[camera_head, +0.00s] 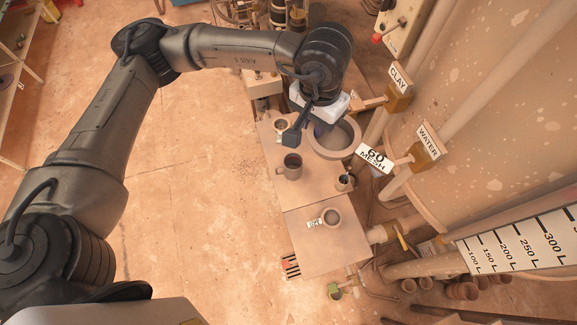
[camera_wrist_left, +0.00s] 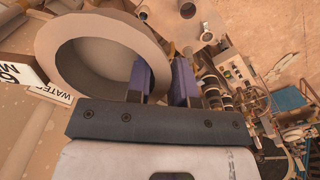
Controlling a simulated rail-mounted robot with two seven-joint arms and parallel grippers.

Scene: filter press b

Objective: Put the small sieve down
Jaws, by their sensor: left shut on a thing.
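The small sieve (camera_head: 351,150) is a round tan ring with a grey inside and a white 60 MESH tag (camera_head: 375,158). My left gripper (camera_head: 312,128) is shut on its near left rim. In the left wrist view the sieve (camera_wrist_left: 75,55) fills the upper left, and the fingers of my gripper (camera_wrist_left: 162,82) sit either side of its wall. In the head view it appears above the work table (camera_head: 320,250); the gap beneath it cannot be judged. My right gripper is not in view.
A dark-filled mug (camera_head: 292,172) and a small pot (camera_head: 344,184) stand on the table. A small tagged ring (camera_head: 331,217) lies nearer the front. CLAY (camera_head: 400,80) and WATER (camera_head: 428,141) signs and a large tank (camera_head: 500,110) are on the right.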

